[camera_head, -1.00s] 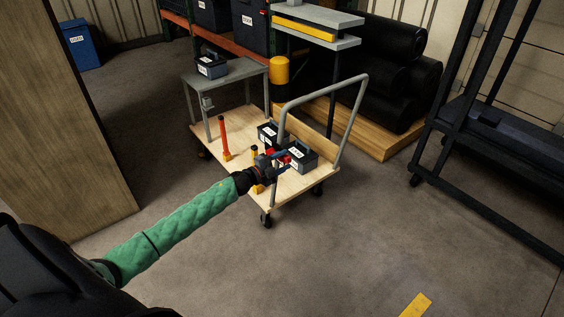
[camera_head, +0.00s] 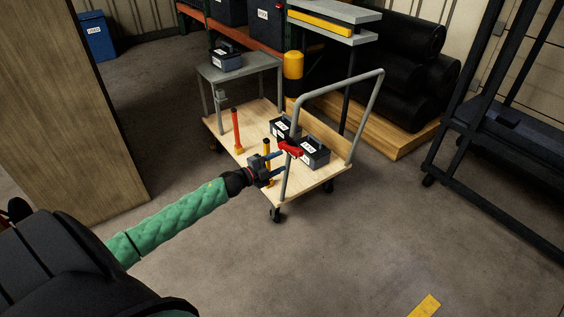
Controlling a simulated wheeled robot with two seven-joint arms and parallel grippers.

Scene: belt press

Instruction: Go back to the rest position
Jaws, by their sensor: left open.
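My left arm in its green sleeve comes in from the lower left. My left gripper (camera_head: 278,163) is open at the near side of the cart (camera_head: 308,186), its fingers pointing toward a red object (camera_head: 291,149) by the cart's grey handle. A small gap seems to part the fingertips from the red object, though the handle post partly hides that spot. My right gripper is not in view.
The cart carries dark labelled toolboxes (camera_head: 313,155), a red post (camera_head: 236,130) and a yellow post (camera_head: 267,149). A grey table (camera_head: 240,66) stands behind it. A wooden panel (camera_head: 75,120) is at left, a black rack (camera_head: 500,150) at right. The floor in front is clear.

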